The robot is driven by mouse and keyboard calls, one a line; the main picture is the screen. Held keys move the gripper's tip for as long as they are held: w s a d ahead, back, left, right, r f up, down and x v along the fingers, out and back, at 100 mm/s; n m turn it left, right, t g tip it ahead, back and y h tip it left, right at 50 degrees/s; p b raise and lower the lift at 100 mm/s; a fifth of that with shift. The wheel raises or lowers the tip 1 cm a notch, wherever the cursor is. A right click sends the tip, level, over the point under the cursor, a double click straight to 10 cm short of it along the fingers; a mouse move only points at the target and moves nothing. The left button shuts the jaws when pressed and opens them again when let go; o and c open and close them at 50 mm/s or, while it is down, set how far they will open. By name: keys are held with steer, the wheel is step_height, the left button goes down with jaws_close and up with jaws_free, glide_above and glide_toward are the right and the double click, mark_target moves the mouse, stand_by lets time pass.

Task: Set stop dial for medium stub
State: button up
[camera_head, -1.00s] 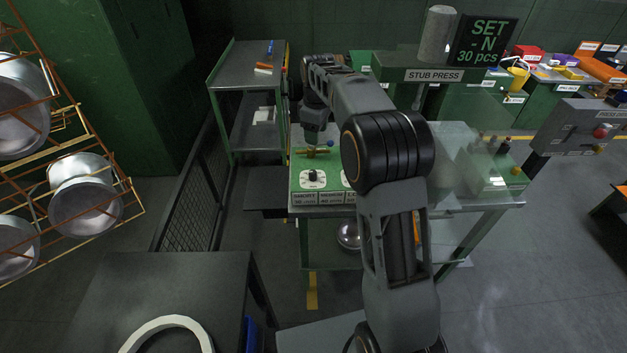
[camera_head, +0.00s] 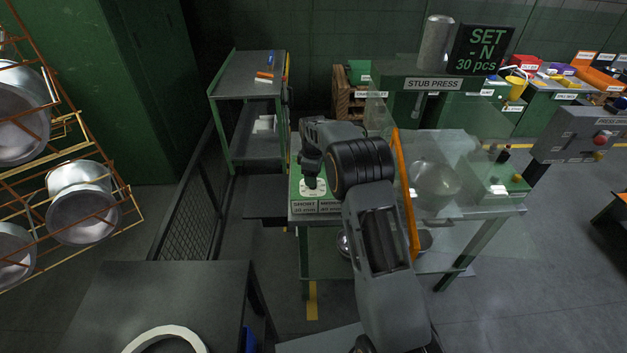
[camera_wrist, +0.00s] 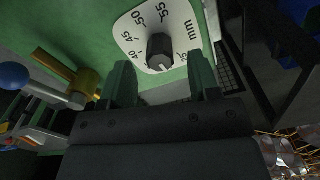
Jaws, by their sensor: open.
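The stop dial is a dark knob (camera_wrist: 160,50) on a white rounded plate (camera_wrist: 184,20) marked in mm, with 45, 50 and 55 readable. A pale mark shows on the knob's side toward my gripper; the number it points at is unclear. My gripper (camera_wrist: 162,82) is open, its two dark fingers on either side of the knob's near side, and contact cannot be told. In the head view my gripper (camera_head: 312,184) is over the dial plate (camera_head: 319,191) and hides the knob. The SHORT label (camera_head: 304,206) and MEDIUM label (camera_head: 330,206) are on the panel front.
A brass fitting (camera_wrist: 86,82) and a blue ball handle (camera_wrist: 14,75) stand beside the dial. The stub press sign (camera_head: 433,84) and clear guards are to the right. A display (camera_head: 482,49) reads SET - N 30 pcs. An orange-edged panel (camera_head: 405,190) stands close to my arm.

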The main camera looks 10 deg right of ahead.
steer(key=shift+f, duration=1.45)
steer(key=c, duration=0.9)
